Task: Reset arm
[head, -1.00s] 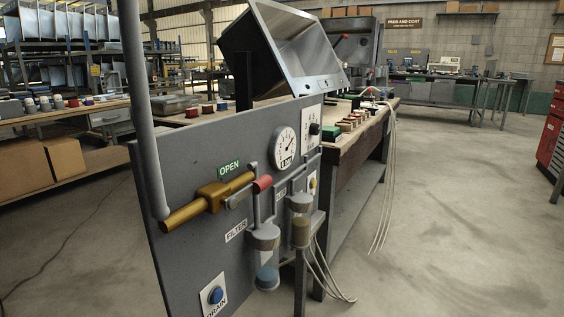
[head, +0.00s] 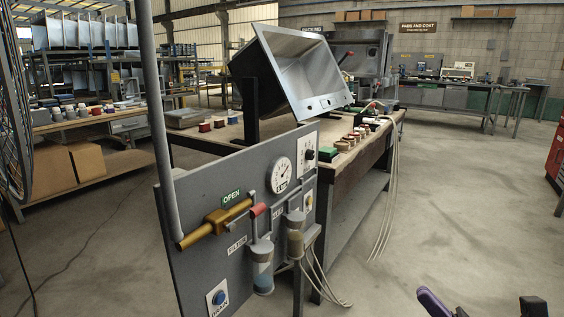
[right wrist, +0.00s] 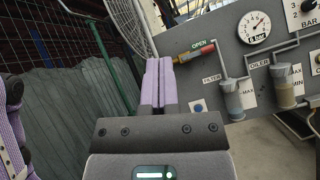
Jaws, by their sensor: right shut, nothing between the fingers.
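My right gripper (right wrist: 158,65) shows in the right wrist view with its two purple fingers pressed together and nothing between them. Past the fingertips is the grey air panel, with a gold valve with a red handle tip under a green OPEN label. Purple and black parts at the bottom right corner of the head view look like my right arm's, cut off by the frame edge. They are apart from the panel and the bench. I cannot make out my left gripper in either view.
The grey panel (head: 235,262) carries a gauge (head: 280,174) and the gold valve (head: 213,223). Behind it stands a bench with a tilted steel sink (head: 312,68). Pale hoses (head: 387,200) hang off the bench. A wire cage (head: 12,120) is at far left. The floor at right is open.

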